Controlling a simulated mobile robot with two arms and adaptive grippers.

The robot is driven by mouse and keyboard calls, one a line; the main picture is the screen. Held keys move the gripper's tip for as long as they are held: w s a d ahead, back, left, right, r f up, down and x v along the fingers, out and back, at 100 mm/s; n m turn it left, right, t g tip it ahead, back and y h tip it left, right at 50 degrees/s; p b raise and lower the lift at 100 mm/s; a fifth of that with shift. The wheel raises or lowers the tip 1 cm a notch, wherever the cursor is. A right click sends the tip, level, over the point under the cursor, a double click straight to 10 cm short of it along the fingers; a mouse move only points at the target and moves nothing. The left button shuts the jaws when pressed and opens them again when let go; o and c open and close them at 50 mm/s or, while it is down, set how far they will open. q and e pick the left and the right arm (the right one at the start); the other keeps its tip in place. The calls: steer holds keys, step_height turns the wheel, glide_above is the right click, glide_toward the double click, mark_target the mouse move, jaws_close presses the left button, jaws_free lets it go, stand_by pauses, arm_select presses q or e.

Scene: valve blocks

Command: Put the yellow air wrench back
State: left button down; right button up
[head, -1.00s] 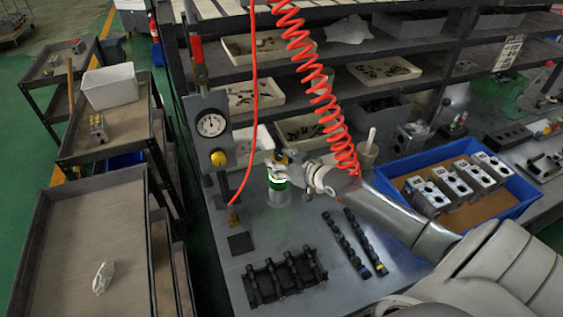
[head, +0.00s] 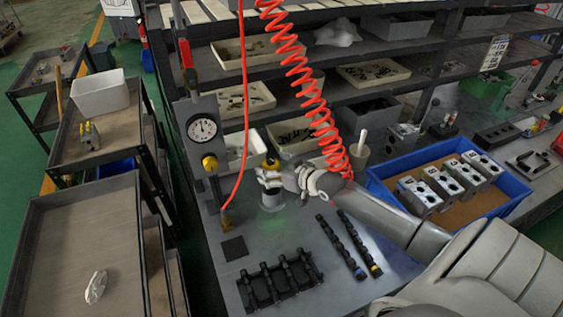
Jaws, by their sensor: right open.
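The yellow air wrench shows only as a small yellow and dark part (head: 269,165) just above my right gripper, over a grey cylindrical holder (head: 272,201) on the bench. The rest of it is hidden by the fingers, so I cannot tell how deep it sits in the holder. My right gripper (head: 270,179) is open, with its fingers at the wrench just above the holder. Its arm comes in from the right. My left gripper is not in view.
A red coiled hose (head: 306,88) hangs down to behind my right wrist. A gauge post (head: 203,129) stands left, beside a straight red hose (head: 246,100). Black valve parts (head: 280,280) lie in front. A blue crate (head: 512,202) of metal blocks is at right.

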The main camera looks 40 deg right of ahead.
steer(key=v, duration=1.2)
steer(key=shift+w+r, duration=0.15)
steer(key=shift+r, duration=0.15)
